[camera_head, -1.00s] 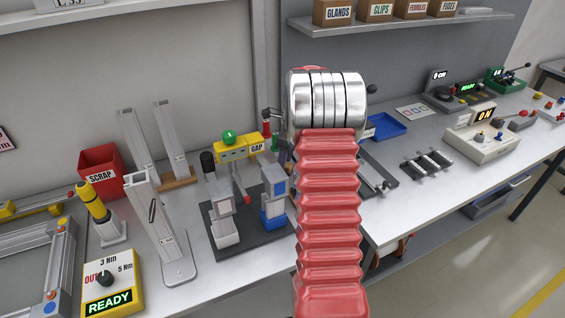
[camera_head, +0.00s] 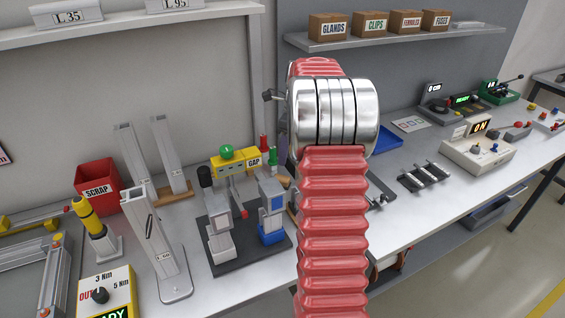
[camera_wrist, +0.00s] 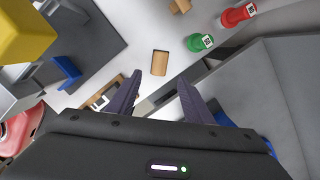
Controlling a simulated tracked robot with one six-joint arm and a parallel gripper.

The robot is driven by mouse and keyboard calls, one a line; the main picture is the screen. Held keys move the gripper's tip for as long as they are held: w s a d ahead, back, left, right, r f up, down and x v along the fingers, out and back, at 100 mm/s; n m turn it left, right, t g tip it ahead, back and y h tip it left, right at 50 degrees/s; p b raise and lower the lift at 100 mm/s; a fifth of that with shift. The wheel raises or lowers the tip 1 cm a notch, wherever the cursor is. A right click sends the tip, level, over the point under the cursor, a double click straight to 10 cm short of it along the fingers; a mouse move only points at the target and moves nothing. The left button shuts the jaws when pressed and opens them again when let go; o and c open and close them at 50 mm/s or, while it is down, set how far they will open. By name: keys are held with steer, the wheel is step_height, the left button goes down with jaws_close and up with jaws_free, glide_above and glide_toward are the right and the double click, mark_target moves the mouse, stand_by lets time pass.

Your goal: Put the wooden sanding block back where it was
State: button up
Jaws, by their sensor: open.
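A small light-brown wooden block (camera_wrist: 160,63), which looks like the sanding block, lies on the white bench top in the wrist view. My gripper (camera_wrist: 159,77) is open, with its two dark fingers apart and nothing between them. The block shows just beyond the fingertips, roughly centred between them. I cannot tell how high the fingers are above the bench. In the head view my arm hides most of the gripper and the bench behind it. The place where the block was before cannot be told from these frames.
A second wooden piece (camera_wrist: 180,6) is at the top edge. A wood-edged holder (camera_wrist: 103,97) is beside the left finger. The yellow GAP fixture (camera_head: 236,163) stands left of my arm.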

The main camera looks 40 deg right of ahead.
steer(key=shift+s+r, duration=0.15)
steer(key=shift+r, duration=0.5)
stand_by(0.4)
